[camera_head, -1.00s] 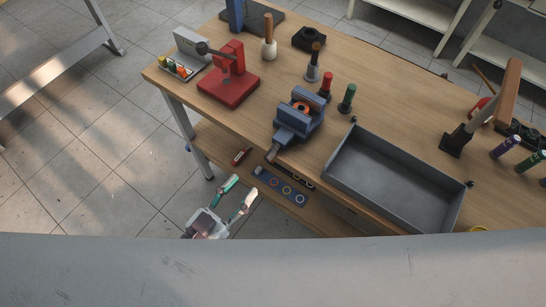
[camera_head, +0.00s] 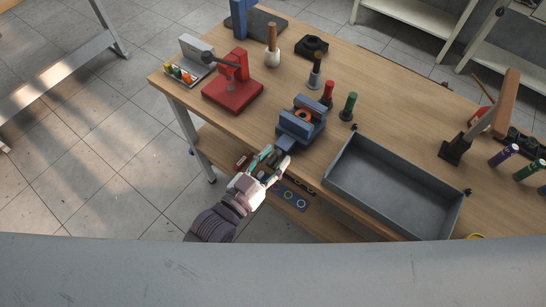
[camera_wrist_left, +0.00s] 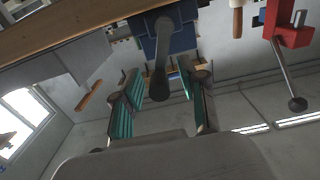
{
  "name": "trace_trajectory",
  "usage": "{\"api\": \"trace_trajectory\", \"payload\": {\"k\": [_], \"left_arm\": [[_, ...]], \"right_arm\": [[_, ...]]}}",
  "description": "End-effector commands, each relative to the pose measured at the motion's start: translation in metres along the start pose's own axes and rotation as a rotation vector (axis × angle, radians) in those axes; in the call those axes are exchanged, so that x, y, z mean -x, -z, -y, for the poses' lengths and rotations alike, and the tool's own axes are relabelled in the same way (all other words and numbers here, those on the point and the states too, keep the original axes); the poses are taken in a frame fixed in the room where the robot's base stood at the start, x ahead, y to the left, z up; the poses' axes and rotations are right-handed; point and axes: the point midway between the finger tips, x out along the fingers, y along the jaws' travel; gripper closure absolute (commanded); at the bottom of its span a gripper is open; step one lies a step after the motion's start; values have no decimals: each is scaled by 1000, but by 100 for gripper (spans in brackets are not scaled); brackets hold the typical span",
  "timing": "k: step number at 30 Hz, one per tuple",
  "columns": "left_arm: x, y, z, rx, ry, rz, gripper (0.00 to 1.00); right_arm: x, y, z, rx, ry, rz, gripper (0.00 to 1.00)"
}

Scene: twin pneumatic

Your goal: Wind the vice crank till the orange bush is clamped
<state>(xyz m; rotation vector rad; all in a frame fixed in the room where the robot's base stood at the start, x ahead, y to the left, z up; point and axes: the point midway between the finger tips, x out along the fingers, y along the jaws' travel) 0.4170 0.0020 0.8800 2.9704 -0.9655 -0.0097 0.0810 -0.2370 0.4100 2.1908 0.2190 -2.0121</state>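The blue vice (camera_head: 301,128) stands at the table's front edge, and the orange bush (camera_head: 303,114) sits between its jaws. I cannot tell whether the jaws touch the bush. In the left wrist view the vice (camera_wrist_left: 172,38) is at the top, with the grey crank (camera_wrist_left: 161,62) hanging from it, ending in a dark knob. My left gripper (camera_head: 274,157) is at the front of the vice, its teal-padded fingers apart. In the left wrist view the crank end lies between the open fingers (camera_wrist_left: 163,92), with gaps on both sides. The crank is mostly hidden in the head view. My right gripper is out of view.
A grey tray (camera_head: 338,183) stands right of the vice. Red and green bottles (camera_head: 348,106) stand just behind it. A red press (camera_head: 233,91) is to the left. A lower shelf (camera_head: 216,147) lies under the table edge.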

Motion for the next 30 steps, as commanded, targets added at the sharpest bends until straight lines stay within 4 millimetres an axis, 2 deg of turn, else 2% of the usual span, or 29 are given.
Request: {"api": "trace_trajectory", "payload": {"k": [1,7,12,16,23,24,28,30], "left_arm": [[0,0,0,0,0,0,66],[0,0,0,0,0,0,99],[0,1,0,9,-1,0,100],[0,3,4,92,-1,3,100],[0,1,4,113,-1,1,100],[0,1,4,113,-1,2,78],[0,1,4,112,-1,2,58],[0,1,4,111,-1,1,58]], "right_arm": [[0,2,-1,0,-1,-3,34],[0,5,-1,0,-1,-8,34],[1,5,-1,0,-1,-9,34],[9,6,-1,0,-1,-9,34],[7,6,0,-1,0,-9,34],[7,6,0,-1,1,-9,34],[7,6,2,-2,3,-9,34],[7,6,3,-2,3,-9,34]]}}
